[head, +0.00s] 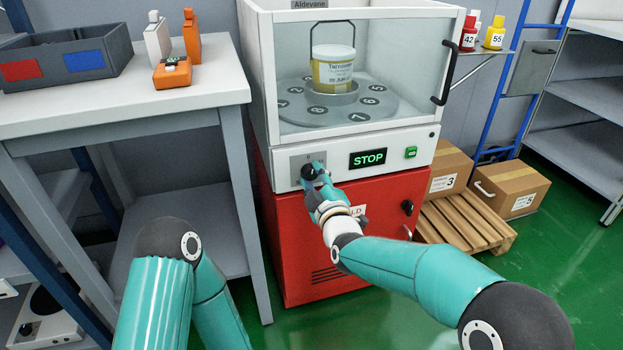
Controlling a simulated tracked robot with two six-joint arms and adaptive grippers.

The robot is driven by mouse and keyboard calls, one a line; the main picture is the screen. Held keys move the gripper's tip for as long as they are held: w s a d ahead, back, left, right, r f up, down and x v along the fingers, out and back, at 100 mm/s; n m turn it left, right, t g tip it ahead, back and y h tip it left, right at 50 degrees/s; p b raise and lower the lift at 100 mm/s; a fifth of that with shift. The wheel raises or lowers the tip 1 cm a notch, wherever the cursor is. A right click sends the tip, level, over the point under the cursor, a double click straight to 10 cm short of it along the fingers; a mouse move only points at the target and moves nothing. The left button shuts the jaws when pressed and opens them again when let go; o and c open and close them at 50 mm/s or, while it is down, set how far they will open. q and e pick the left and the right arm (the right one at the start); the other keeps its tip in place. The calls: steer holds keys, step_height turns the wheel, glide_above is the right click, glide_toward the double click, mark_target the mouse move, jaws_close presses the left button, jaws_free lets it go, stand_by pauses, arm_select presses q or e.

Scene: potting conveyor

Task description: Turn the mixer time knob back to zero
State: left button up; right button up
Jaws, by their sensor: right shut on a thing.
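The mixer (284,178) is a white cabinet with a glass door above a red base. Its front panel has a grey knob plate (298,160), a dark display (367,159) reading STOP in green, and a green switch (411,153). My right gripper (312,172) is at the knob plate, shut on the time knob. The gripper hides most of the knob, so its pointer and setting cannot be read. My left arm folds in the lower left; its gripper is not in view.
Behind the glass a tub (333,75) stands on a numbered turntable (366,108). A white table (120,92) at left holds a grey bin (85,70) and bottles. Green floor (560,240) is open at right.

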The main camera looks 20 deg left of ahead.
steer(key=shift+s+a+f+n, duration=0.25)
steer(key=shift+a+f+n, duration=0.05)
steer(key=shift+n, duration=0.3)
stand_by(0.7)
steer(key=o, duration=1.1)
steer(key=shift+o, duration=0.3)
steer(key=shift+w+d+r, duration=0.1)
steer(key=shift+r, duration=0.05)
steer(key=shift+d, duration=0.1)
steer(key=shift+r, duration=0.1)
steer(key=v, duration=1.2)
